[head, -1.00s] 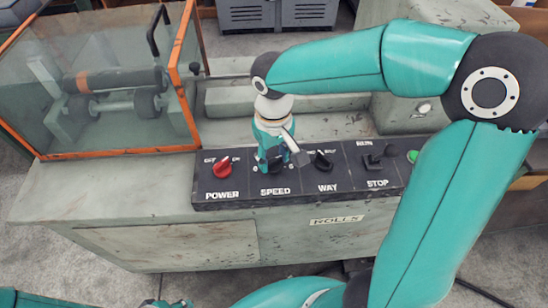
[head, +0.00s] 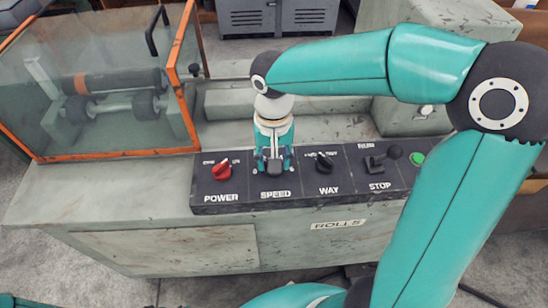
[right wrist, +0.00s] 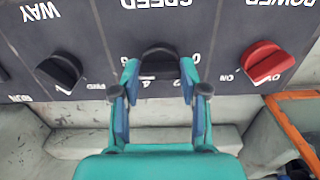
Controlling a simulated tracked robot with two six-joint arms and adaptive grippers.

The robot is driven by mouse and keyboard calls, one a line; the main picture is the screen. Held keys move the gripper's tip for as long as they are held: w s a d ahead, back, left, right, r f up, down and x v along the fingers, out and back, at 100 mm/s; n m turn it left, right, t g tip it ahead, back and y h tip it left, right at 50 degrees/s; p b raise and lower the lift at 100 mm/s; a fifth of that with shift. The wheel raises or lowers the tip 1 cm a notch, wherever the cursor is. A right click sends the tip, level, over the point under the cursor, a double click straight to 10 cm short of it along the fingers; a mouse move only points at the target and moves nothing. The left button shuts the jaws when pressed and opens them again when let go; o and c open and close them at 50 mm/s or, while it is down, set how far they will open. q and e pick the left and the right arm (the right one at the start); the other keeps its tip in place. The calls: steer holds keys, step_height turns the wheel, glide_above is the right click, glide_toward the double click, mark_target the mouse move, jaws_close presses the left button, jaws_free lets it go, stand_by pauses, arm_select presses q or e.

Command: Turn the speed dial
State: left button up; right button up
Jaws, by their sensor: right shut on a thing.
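The black speed dial (right wrist: 160,60) sits on the dark control panel, above the SPEED label in the head view and with numbers around it in the right wrist view. My right gripper (head: 274,165) reaches down to it from above; in the right wrist view its two fingers (right wrist: 160,76) stand one on each side of the dial, shut on it. In the head view the fingers and the gripper hide most of the dial. My left gripper is not in view.
The red power knob (head: 222,171) is left of the speed dial, the black way knob (head: 324,162) right of it. A stop lever (head: 378,162) and a green button (head: 417,158) stand farther right. An orange-framed glass guard (head: 110,154) covers rollers at the left.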

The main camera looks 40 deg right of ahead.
steer(key=shift+w+r, duration=0.1)
steer(key=o, duration=1.1)
steer(key=shift+o, duration=0.2)
step_height(320, 180, up, 12)
